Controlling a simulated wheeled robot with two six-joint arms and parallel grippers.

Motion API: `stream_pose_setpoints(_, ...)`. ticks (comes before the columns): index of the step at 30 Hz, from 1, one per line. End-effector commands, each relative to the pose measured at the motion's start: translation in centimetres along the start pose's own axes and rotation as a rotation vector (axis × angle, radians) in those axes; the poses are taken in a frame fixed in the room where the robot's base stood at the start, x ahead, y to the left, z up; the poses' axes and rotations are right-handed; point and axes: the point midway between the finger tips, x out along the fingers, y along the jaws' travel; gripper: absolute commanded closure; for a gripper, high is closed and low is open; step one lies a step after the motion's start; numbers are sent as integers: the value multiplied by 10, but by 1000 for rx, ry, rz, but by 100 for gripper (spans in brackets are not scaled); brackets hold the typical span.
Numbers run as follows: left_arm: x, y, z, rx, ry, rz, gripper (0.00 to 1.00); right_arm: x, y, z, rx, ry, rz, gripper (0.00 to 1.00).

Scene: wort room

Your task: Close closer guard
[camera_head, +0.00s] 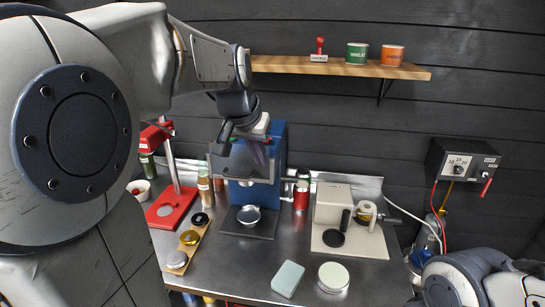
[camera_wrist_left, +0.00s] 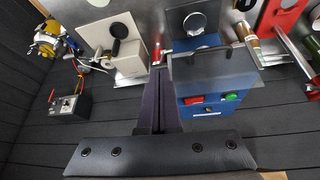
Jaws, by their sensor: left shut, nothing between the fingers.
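The closer is a blue machine (camera_head: 279,145) at the back of the steel bench, with a round metal can (camera_head: 248,214) on its dark base plate. In the left wrist view its blue body (camera_wrist_left: 212,114) shows red and green buttons. Its guard is a dark see-through panel (camera_wrist_left: 214,68) that juts out from the machine's front, seemingly raised; in the head view my arm partly hides it. My left gripper (camera_head: 259,153) is shut and empty in front of the closer's upper part. Its fingers (camera_wrist_left: 158,92) appear close beside the guard's edge; contact cannot be told. My right gripper is out of view.
A red press (camera_head: 172,204) stands left of the closer, with a wooden lid rack (camera_head: 188,241) before it. A cream machine (camera_head: 331,205) and a red can (camera_head: 301,194) stand right. A shelf (camera_head: 330,68) is above. The bench's front middle is partly clear.

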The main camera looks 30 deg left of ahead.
Motion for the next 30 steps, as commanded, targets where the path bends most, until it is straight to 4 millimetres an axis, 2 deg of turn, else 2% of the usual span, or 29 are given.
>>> stream_pose_setpoints(1,-9,-29,-11,-48,28,-35,100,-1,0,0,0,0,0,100)
stream_pose_setpoints(3,-19,-56,-21,-87,58,-70,100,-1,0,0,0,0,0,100)
stream_pose_setpoints(7,-31,-86,-29,-126,87,-108,100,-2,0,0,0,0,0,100)
stream_pose_setpoints(11,-28,-93,-31,-134,92,-115,100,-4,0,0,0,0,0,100)
stream_pose_setpoints(14,-15,-93,-32,-133,88,-113,100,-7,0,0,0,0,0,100)
stream_pose_setpoints(26,66,-102,-39,-133,87,-112,100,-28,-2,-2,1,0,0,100)
stream_pose_setpoints(30,82,-102,-24,-134,89,-114,100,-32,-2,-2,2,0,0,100)
